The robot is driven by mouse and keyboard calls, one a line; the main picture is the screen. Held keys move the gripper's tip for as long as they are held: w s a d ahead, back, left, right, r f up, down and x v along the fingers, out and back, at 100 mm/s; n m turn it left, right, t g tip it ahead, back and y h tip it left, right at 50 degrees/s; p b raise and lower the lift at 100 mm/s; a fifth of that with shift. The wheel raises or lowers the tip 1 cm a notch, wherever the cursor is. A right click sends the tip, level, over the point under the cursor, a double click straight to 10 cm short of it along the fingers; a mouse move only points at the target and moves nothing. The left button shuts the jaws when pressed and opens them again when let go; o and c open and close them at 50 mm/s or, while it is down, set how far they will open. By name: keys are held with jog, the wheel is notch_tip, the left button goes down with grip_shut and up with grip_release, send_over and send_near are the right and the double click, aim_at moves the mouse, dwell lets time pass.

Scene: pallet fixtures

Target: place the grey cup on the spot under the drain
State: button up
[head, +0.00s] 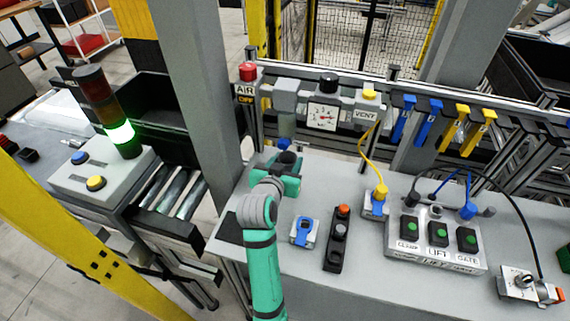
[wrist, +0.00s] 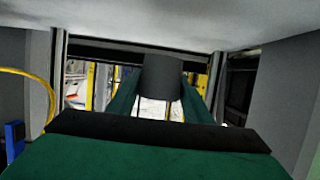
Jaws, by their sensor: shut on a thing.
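The grey cup (wrist: 161,80) is between my fingers in the wrist view. In the head view its dark open top (head: 287,159) shows in my gripper (head: 287,172), which is shut on it. The cup looks upright. A blue fitting (head: 284,144), which seems to be the drain, hangs below the grey air unit (head: 286,100), just behind the cup in the picture. I cannot tell the gap between cup and drain. The spot under the drain is not visible; my gripper and the cup cover that area.
The grey bench (head: 330,180) carries a blue-topped switch (head: 304,231), a black button strip (head: 339,237) and a control box (head: 437,243) to the right. A grey post (head: 195,100) stands close on the left. A yellow cable (head: 369,160) hangs right of the drain.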

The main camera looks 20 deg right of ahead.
aim_at(287, 168)
jog(key=shift+w+d+f, duration=0.1)
jog(key=shift+w+f, duration=0.15)
jog(key=shift+f, duration=0.2)
jog(key=f, duration=0.3)
jog(key=shift+w+f, duration=0.1)
jog(key=shift+w, duration=0.25)
jog(key=shift+s+f, duration=0.1)
jog(key=shift+f, duration=0.15)
jog(key=o, duration=1)
jog(key=shift+o, duration=0.2)
